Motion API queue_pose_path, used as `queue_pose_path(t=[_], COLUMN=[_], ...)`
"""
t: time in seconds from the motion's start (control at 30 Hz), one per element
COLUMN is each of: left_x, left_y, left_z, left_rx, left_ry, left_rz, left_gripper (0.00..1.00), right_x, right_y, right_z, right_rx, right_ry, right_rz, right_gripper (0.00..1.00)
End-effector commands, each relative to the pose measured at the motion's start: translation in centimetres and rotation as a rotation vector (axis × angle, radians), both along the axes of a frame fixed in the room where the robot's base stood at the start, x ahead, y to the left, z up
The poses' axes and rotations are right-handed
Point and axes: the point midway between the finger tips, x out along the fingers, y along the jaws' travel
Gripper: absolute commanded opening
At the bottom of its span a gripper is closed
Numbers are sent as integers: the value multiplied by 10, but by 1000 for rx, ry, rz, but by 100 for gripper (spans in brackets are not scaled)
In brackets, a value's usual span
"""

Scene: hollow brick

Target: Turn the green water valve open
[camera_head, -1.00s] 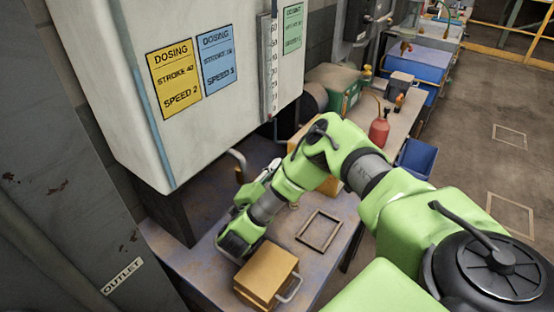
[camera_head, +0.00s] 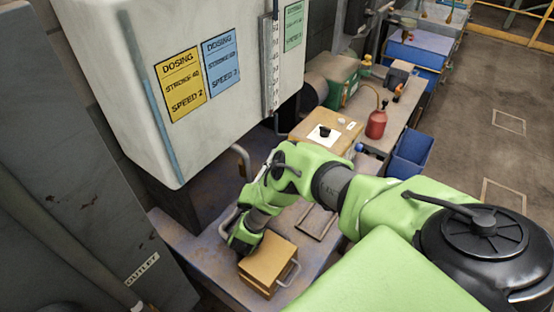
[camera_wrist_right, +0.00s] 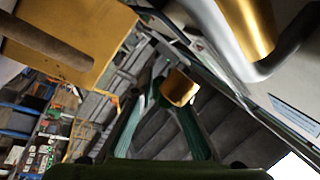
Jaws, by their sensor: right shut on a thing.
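My right arm reaches over the bench in the head view, and its gripper (camera_head: 243,240) is low beside a tan box with a metal handle (camera_head: 268,262). In the right wrist view, the right gripper's two green-sided fingers (camera_wrist_right: 170,92) are closed about a small brass-coloured piece (camera_wrist_right: 179,88). I cannot tell what this piece belongs to. No valve that is clearly green can be made out in either view. My arm and gripper hide part of the bench. My left gripper is not in view.
A white cabinet with dosing labels (camera_head: 205,72) overhangs the bench (camera_head: 205,255) at the left. A bent pipe (camera_head: 241,160) stands beneath it. A flat frame (camera_head: 316,222), a tan box with a black knob (camera_head: 325,134) and a red can (camera_head: 376,124) lie farther back.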

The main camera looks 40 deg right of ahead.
Motion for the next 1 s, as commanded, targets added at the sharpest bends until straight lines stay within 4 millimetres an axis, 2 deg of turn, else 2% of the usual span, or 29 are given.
queue_pose_path(t=[0.07, 0.37, 0.57, 0.83, 1.0], left_x=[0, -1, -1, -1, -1], left_y=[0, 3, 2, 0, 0], left_z=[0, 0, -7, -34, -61], left_rx=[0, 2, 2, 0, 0], left_ry=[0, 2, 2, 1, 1], left_rz=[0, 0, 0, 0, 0], left_gripper=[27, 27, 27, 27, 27], right_x=[1, 1, 1, 1, 2], right_y=[0, 0, -2, -7, -8], right_z=[3, 1, -4, -16, -24], right_rx=[-2, 1, 32, 161, 239], right_ry=[-6, -2, 10, 47, 69], right_rz=[1, 1, -2, -7, -8], right_gripper=[25, 25, 25, 25, 25])
